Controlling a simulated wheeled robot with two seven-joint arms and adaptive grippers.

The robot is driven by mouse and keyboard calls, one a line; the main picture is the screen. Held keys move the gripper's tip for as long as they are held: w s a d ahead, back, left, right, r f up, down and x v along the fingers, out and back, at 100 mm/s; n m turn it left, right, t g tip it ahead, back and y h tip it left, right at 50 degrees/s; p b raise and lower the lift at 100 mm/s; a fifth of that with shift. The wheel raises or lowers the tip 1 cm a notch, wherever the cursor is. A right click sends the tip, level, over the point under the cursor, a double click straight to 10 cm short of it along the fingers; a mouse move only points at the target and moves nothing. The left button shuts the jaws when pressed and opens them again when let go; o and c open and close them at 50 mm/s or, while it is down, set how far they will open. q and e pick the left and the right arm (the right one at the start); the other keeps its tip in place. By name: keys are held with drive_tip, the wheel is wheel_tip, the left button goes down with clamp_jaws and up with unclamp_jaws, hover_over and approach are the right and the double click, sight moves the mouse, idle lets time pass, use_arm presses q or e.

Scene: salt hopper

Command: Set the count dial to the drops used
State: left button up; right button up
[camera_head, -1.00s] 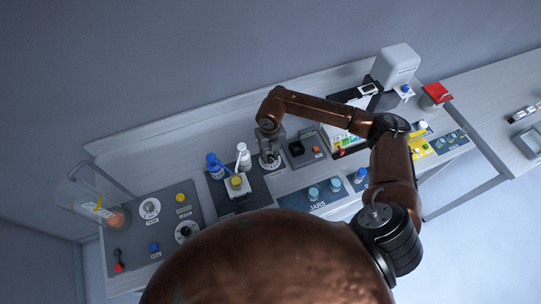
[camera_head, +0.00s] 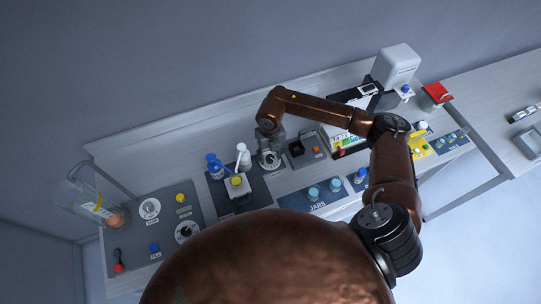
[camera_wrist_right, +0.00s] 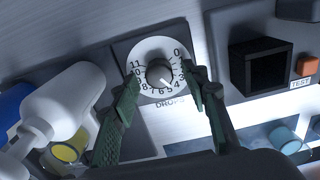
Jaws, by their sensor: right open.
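The count dial (camera_wrist_right: 143,52) is a white round plate with numbers up to 11 around its rim and "DROPS" printed below. Its grey knob (camera_wrist_right: 159,73) sits in the middle, and a light mark on it seems to point to the lower right, near 5. My right gripper (camera_wrist_right: 160,78) is open, with one green-padded finger on each side of the knob. I cannot tell whether the fingers touch it. In the head view the dial (camera_head: 270,161) shows just below my right gripper (camera_head: 269,149). My left gripper is not in view.
A white bottle (camera_head: 243,157) and a blue bottle (camera_head: 214,166) stand left of the dial. A black open box (camera_wrist_right: 262,66) and an orange TEST button (camera_wrist_right: 307,66) are to its right. The jars panel (camera_head: 300,196) lies in front.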

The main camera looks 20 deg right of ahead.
sight(270, 158)
wheel_tip(270, 158, up, 12)
idle(0.4)
idle(0.4)
